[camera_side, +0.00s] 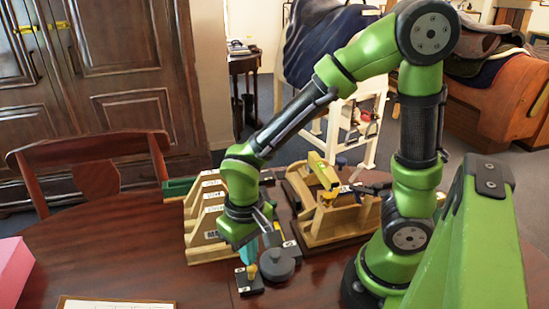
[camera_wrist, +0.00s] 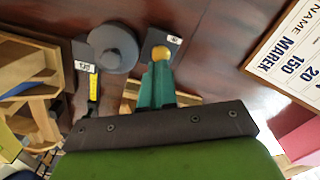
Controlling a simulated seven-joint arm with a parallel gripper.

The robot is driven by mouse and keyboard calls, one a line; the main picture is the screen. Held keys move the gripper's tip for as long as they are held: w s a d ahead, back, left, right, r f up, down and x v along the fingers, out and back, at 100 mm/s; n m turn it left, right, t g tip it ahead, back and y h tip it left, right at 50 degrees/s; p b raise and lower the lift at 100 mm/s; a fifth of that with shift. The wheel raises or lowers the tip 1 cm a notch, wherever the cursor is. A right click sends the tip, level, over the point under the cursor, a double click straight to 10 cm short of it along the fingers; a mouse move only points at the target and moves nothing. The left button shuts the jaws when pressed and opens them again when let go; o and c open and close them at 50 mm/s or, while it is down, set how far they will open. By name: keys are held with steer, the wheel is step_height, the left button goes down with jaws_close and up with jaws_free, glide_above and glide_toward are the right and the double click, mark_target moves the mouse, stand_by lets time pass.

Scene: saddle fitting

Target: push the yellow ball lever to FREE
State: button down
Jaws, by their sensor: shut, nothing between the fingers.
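The yellow ball (camera_wrist: 160,53) shows in the wrist view, right at the tips of my gripper (camera_wrist: 158,68). In the side view the ball is a small yellow-orange spot under the fingertips. My gripper (camera_side: 248,256) has teal fingers, closed together and pointing down, with nothing held. I cannot tell whether the fingertips touch the ball. A grey round hub (camera_side: 278,264) stands beside the fingers; it also shows in the wrist view (camera_wrist: 116,47). Dark labelled plates lie on both sides of the hub; one label (camera_wrist: 86,67) is too small to read surely. The lever's arm is not clearly visible.
Wooden racks (camera_side: 205,215) and a wooden stand (camera_side: 338,222) are behind the gripper. A white printed sheet (camera_side: 115,303) lies at the table's front, and a pink block (camera_side: 12,268) at its left. The tabletop (camera_side: 150,245) between them is mostly clear.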

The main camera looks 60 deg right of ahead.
steer(key=shift+s+d+f, duration=0.15)
steer(key=shift+s+f, duration=0.1)
steer(key=shift+f, duration=0.15)
steer(key=shift+w+d, duration=0.15)
steer(key=shift+d, duration=0.05)
steer(key=shift+w+d, duration=0.25)
steer(key=shift+d, duration=0.05)
step_height(320, 180, up, 7)
steer(key=shift+a+r, duration=0.15)
steer(key=shift+a, duration=0.1)
stand_by(0.5)
steer(key=s+d+r+m+t+y, duration=0.1)
steer(key=s+d+r+t, duration=0.1)
steer(key=d+r+t, duration=0.5)
step_height(320, 180, up, 3)
steer(key=shift+s+d+f+y, duration=0.1)
steer(key=shift+s+d+y, duration=0.05)
steer(key=shift+d+y, duration=0.2)
